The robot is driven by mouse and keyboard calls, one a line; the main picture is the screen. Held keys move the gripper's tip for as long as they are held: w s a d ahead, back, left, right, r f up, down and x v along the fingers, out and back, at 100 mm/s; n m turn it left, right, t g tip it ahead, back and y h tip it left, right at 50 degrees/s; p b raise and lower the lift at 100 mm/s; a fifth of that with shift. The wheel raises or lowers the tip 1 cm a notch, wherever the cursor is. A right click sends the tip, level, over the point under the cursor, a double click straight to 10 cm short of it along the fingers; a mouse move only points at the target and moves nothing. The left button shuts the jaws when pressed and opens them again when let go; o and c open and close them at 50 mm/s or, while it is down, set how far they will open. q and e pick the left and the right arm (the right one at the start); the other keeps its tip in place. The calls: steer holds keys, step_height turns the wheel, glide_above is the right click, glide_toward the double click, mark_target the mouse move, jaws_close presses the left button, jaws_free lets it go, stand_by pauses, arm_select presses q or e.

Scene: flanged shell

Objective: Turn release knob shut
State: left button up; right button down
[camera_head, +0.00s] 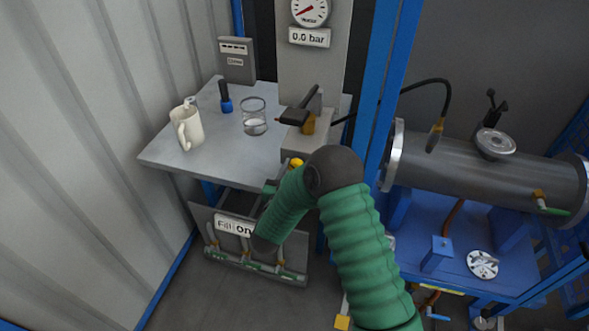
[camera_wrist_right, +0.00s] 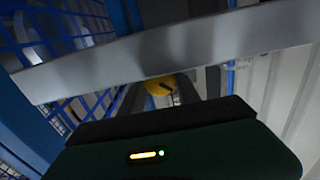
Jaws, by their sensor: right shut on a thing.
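A yellow round knob (camera_wrist_right: 157,84) sits between the dark fingers of my right gripper (camera_wrist_right: 172,92) in the right wrist view. The right gripper is shut on it. In the head view a small yellow part (camera_head: 296,162) shows below the grey block, just above my bent green right arm; it looks like the same knob. The arm hides most of the gripper and the contact there. The knob's turn position is too small to read. My left gripper is not in view.
A grey bar or edge (camera_wrist_right: 170,52) crosses the wrist view close to the gripper. A gauge (camera_head: 310,10) reads 0.0 bar. A flanged cylinder (camera_head: 450,165) lies at right.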

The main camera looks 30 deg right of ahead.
steer(key=m+b, duration=0.1)
steer(key=m, duration=0.3)
steer(key=shift+s+f, duration=0.1)
steer(key=shift+f, duration=0.1)
steer(key=m+b, duration=0.2)
steer(key=m, duration=0.2)
steer(key=shift+m+b, duration=0.3)
steer(key=shift+s+f, duration=0.1)
steer(key=c, duration=1.2)
jaws_free()
steer(key=o, duration=0.3)
